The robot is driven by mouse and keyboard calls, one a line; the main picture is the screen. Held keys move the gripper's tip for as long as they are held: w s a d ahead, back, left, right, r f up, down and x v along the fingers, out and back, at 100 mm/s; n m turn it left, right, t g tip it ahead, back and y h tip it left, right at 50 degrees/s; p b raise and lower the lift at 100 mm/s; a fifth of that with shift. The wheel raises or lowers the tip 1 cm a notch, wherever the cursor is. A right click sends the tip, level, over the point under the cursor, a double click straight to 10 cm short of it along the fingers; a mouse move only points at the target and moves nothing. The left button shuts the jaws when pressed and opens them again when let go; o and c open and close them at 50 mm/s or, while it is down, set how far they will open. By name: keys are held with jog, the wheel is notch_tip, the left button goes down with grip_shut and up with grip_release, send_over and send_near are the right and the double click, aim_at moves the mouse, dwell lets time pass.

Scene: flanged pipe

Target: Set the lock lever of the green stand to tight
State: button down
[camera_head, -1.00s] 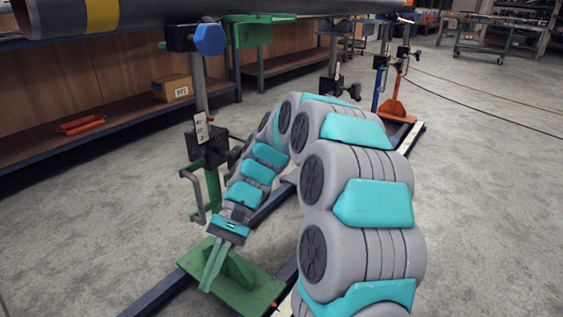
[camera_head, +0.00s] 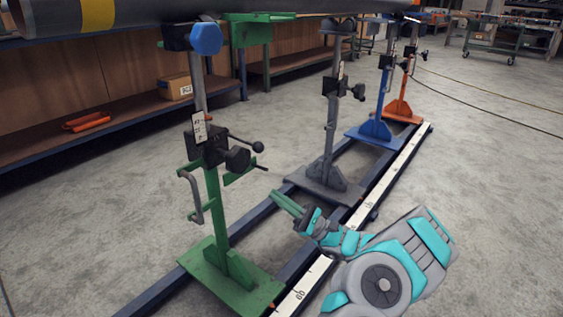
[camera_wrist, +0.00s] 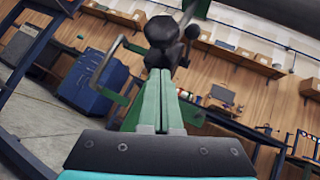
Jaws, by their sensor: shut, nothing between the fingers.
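The green stand (camera_head: 218,205) stands upright on a flat green foot, left of centre in the head view. A black clamp block (camera_head: 207,146) sits on its column. A larger dark knob (camera_head: 237,159) is just below the lever. My gripper (camera_head: 274,193) has its green fingers together and empty, right of the stand and below the lever ball, apart from it in the head view. In the wrist view the fingers (camera_wrist: 162,103) point towards dark knob parts (camera_wrist: 164,38).
A bent crank handle (camera_head: 193,195) hangs on the stand's left side. A grey stand (camera_head: 328,150), a blue stand (camera_head: 380,100) and an orange stand (camera_head: 403,90) stand behind along the rails. A large pipe (camera_head: 130,14) runs overhead.

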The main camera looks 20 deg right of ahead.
jog(key=d+m+t, duration=0.1)
jog(key=d+f+m+t+h, duration=0.1)
jog(key=d+t, duration=0.1)
jog(key=d+m+t+h, duration=0.1)
jog(key=d+t, duration=0.1)
jog(key=shift+w+d+f, duration=0.1)
jog(key=shift+w+f, duration=0.2)
jog(key=shift+f, duration=0.05)
jog(key=s+r+b+x, duration=0.1)
jog(key=s+x, duration=0.1)
jog(key=x, duration=1.1)
jog(key=shift+d+r+b, duration=0.3)
jog(key=shift+r, duration=0.1)
